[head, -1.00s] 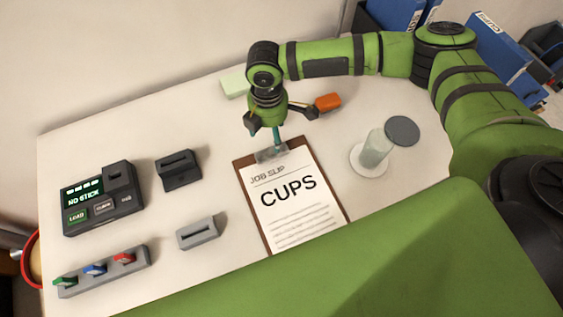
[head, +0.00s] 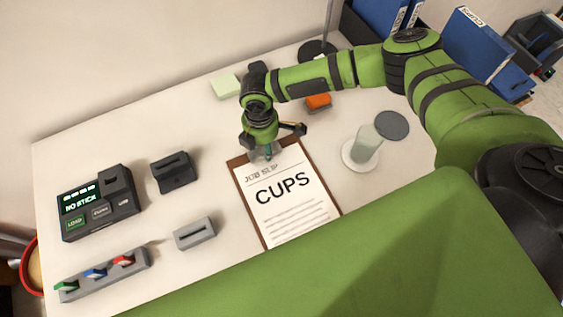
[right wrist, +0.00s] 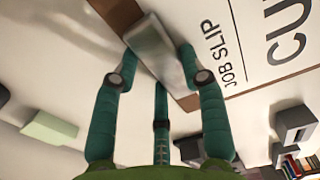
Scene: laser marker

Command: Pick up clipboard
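The clipboard (head: 234,163) lies flat mid-table, a brown board with a white sheet reading "JOB SLIP" and "CUPS" and a metal clip at its far end. My right gripper (head: 267,150) points down over the clip end. In the right wrist view, the gripper's (right wrist: 158,60) teal fingers are spread, with tips on either side of the metal clip (right wrist: 156,48); whether they touch it I cannot tell. The clip is largely hidden in the head view. My left gripper is not in view.
Left are a "NO STICK" box (head: 98,207), a black slot block (head: 173,172), a grey slot block (head: 195,234) and a stick rack (head: 105,275). A glass cup (head: 365,147) stands right of the clipboard. An orange object (head: 318,101) and pale green block (head: 225,86) lie behind.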

